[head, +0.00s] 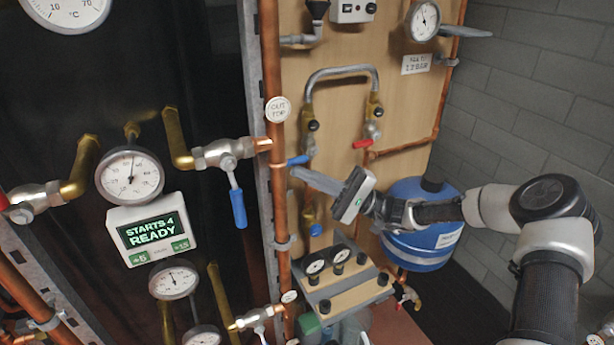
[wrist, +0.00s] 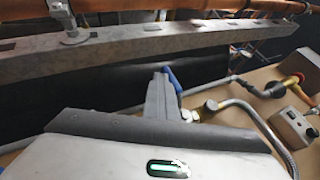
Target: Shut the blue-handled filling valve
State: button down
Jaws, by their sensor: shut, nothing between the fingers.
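The filling valve's short blue handle (head: 299,160) is at the lower end of the left leg of a braided hose (head: 342,71) on the wooden board. The handle points left, roughly crosswise to the upright leg. My gripper (head: 295,171) is shut and empty, its fingertips just below the blue handle. In the wrist view the blue handle (wrist: 174,78) shows right beside the tips of my gripper (wrist: 160,75). I cannot tell whether they touch.
A red handle (head: 362,144) is on the hose's right leg. A copper pipe (head: 272,150) and a grey metal strut stand close left of my fingertips. Another valve with a longer blue handle (head: 237,207) hangs further left. A blue vessel (head: 420,235) is behind my wrist.

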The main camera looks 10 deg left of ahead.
jog(key=shift+r, duration=0.1)
dwell(0.3)
jog(key=d+f+b, duration=0.2)
jog(key=d+f, duration=0.6)
jog(key=d, duration=0.1)
jog(key=shift+d, duration=0.35)
